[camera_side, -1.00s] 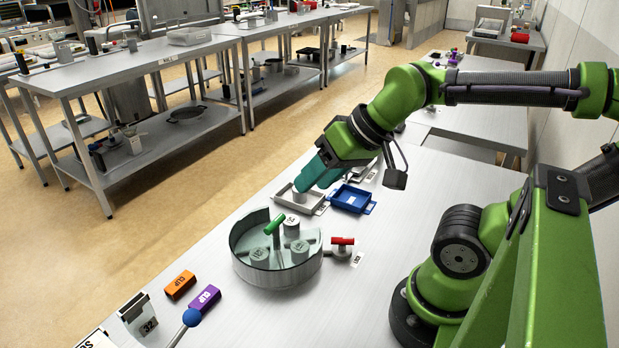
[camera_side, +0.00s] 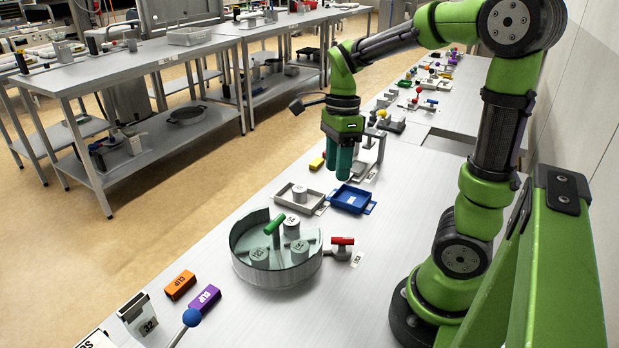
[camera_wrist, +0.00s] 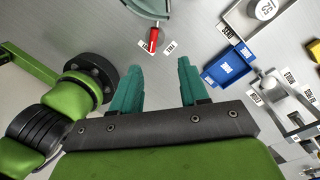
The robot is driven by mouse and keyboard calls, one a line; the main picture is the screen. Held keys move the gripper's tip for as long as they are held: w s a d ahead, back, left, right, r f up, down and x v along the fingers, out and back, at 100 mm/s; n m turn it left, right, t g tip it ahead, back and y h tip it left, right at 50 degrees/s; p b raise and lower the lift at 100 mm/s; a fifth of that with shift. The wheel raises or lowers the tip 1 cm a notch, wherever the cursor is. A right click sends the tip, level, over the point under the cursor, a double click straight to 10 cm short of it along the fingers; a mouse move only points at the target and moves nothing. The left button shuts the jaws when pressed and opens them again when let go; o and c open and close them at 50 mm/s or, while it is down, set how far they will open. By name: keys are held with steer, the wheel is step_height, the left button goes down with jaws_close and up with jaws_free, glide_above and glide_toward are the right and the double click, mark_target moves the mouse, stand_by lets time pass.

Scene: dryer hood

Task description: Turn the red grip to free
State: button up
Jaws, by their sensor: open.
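The red grip (camera_side: 342,240) is a short bar on a grey mount at the right side of the round grey hood (camera_side: 268,277). In the wrist view the red grip (camera_wrist: 153,40) lies at top centre between two small white labels, with the hood's rim (camera_wrist: 150,8) above it. My gripper (camera_side: 339,172) points down with its teal fingers above the table, behind the blue tray and away from the red grip. In the wrist view my gripper (camera_wrist: 158,75) shows two fingers spread apart with nothing between them.
A blue tray (camera_side: 367,206) and a grey tray (camera_side: 316,211) lie beyond the hood. A green bar (camera_side: 275,224) stands in the hood. Orange (camera_side: 180,285) and purple (camera_side: 205,299) clips lie at front left.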

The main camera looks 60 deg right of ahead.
steer(key=m, duration=0.4)
glide_toward(337, 238)
steer(key=f, duration=0.5)
steer(key=a+f, duration=0.1)
steer(key=f, duration=0.2)
steer(key=shift+s+f, duration=0.15)
steer(key=shift+s, duration=0.05)
jaws_close()
